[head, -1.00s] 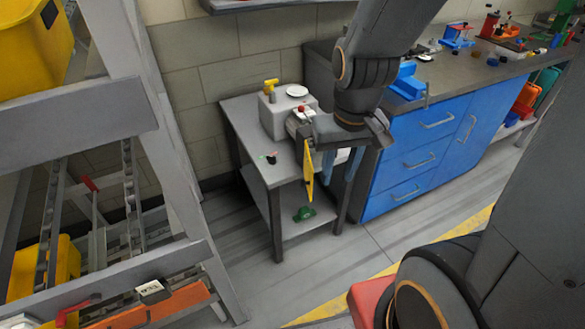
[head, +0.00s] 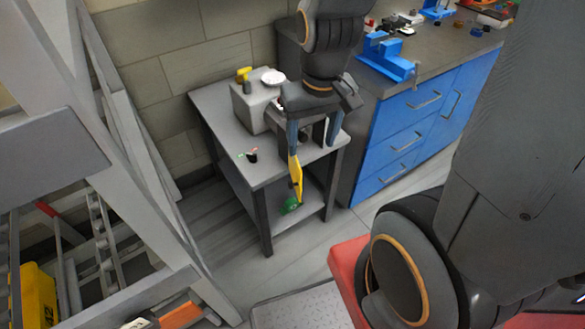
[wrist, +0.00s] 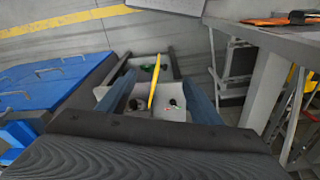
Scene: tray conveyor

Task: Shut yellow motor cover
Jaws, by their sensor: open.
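The yellow motor cover (head: 296,177) shows nearly edge-on in the head view, as a thin panel hanging at the front of the small grey table. The grey box-shaped machine (head: 245,110) stands on that table, partly hidden by my arm. My gripper (head: 312,147) is open and points down in front of the machine. In the head view the cover shows just below its left finger. In the wrist view the cover (wrist: 154,82) stands upright in the gap between the fingers of my gripper (wrist: 158,80). I cannot tell whether either finger touches it.
A small dark cup-like item (head: 252,156) sits on the grey table (head: 280,165). A green part (head: 290,205) lies on its lower shelf. A blue drawer cabinet (head: 405,135) stands to the right, and a grey rack (head: 60,160) to the left.

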